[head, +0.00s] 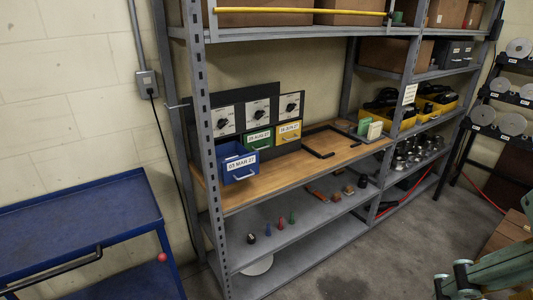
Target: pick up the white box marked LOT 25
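A small cream-white box (375,131) stands upright on the wooden shelf board, at its right end near the shelf post. A green box (364,126) stands close beside it on the left. No marking on the white box is legible at this size, so I cannot tell whether it reads LOT 25. I cannot make out my gripper in the head view. Green parts at the lower right edge may be mine, but no fingertips are clear there.
A black angled frame (320,153) lies on the wooden board (265,184) left of the boxes. A blue drawer (239,169) juts out beside green and yellow drawers. Shelf posts (402,85) flank the bay. A blue cart (75,222) stands left; grey floor is open in front.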

